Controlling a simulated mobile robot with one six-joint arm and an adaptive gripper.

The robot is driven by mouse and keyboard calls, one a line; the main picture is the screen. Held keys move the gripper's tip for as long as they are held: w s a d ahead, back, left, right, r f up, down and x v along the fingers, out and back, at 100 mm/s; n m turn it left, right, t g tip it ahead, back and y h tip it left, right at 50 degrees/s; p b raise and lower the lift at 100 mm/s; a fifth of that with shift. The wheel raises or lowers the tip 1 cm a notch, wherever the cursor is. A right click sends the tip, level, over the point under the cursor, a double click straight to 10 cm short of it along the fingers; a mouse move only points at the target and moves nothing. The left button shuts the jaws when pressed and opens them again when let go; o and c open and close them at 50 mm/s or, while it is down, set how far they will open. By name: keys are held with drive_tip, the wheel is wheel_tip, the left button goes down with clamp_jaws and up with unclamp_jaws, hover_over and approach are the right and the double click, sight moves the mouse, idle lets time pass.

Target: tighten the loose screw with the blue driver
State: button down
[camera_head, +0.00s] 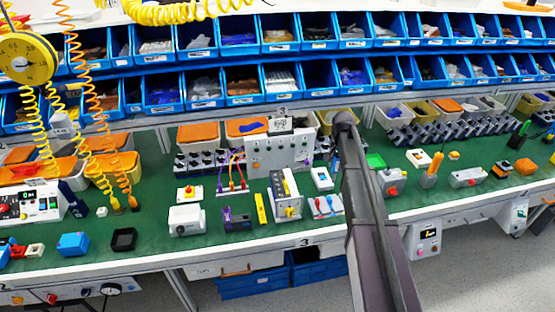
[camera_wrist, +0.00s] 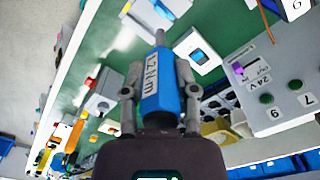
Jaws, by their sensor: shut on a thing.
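In the wrist view my gripper (camera_wrist: 155,83) is shut on the blue driver (camera_wrist: 159,90). The driver has a hexagonal blue body marked 1.2 N·m and sits upright between the two fingers. Its thin grey shaft (camera_wrist: 160,38) points away from the gripper, toward the green bench top. A white block with a blue part (camera_wrist: 150,18) lies beyond the tip; I cannot tell whether the tip touches it. I cannot make out the loose screw in either view. In the head view my arm hides the gripper and the driver.
A grey panel with green buttons (camera_wrist: 281,92) stands close on the right in the wrist view. A white box with a blue switch (camera_wrist: 198,54) lies near the driver. In the head view, small devices crowd the green bench (camera_head: 150,200), with blue bins (camera_head: 200,90) behind.

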drive_tip(key=s+a+r+n+p, duration=0.1)
drive_tip(key=a+r, duration=0.1)
drive_tip(key=a, duration=0.8)
drive_tip(key=s+a+r+n+p, duration=0.1)
drive_tip(key=s+a+n+p, duration=0.1)
drive_tip(key=a, duration=0.9)
drive_tip(key=shift+r, duration=0.35)
drive_tip(key=shift+s+a+f, duration=0.1)
drive_tip(key=shift+f+b, duration=2.4)
drive_tip(key=shift+f, duration=0.1)
drive_tip(key=n, duration=0.8)
drive_tip(key=shift+d, duration=0.2)
